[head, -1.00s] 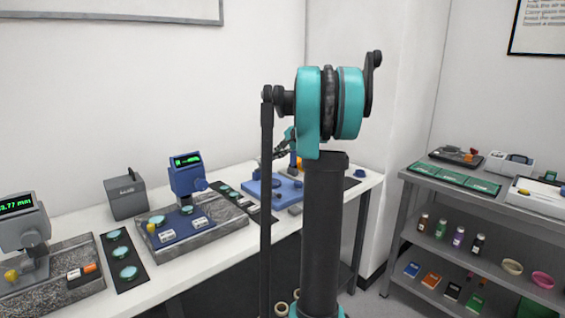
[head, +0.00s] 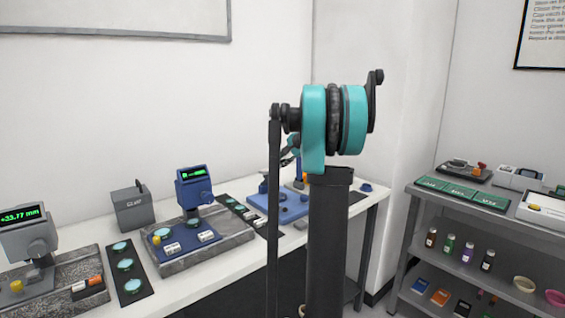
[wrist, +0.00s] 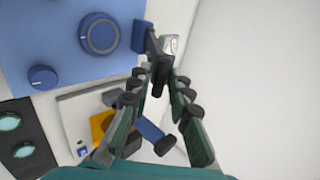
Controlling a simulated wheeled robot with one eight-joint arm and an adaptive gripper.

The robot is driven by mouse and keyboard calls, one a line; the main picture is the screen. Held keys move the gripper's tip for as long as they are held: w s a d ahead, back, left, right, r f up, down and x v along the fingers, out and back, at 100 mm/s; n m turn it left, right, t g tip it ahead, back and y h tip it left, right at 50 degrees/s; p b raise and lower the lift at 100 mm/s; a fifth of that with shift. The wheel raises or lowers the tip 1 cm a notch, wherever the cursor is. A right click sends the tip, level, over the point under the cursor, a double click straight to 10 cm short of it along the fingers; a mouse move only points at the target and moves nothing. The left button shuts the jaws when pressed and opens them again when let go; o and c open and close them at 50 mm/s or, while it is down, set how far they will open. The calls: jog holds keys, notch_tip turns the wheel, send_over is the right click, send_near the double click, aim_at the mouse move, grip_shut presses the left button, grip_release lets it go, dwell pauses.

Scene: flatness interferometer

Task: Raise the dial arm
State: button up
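The blue bench instrument (head: 262,205), with an orange-and-blue upright (head: 300,173), stands on the bench, partly hidden behind my arm in the head view. In the wrist view its blue plate (wrist: 62,50) carries a large round knob (wrist: 99,34) and a smaller one (wrist: 43,78). A small white dial face (wrist: 171,44) lies just beyond my gripper (wrist: 161,76). A dark narrow piece (wrist: 153,40), perhaps part of the dial arm, runs beside it. The fingers straddle a dark block near their tips; I cannot tell whether they grip it. An orange part (wrist: 102,125) shows beneath the left finger.
The bench also holds a blue gauge stand (head: 195,188), a grey box (head: 132,207), a grey stand with a readout (head: 30,228) and a dark strip of round glass discs (head: 126,282). A grey shelf cart (head: 415,195) stands at right.

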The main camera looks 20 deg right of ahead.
jog(key=shift+o, duration=0.7)
jog(key=v, duration=1.2)
jog(key=shift+s, duration=0.1)
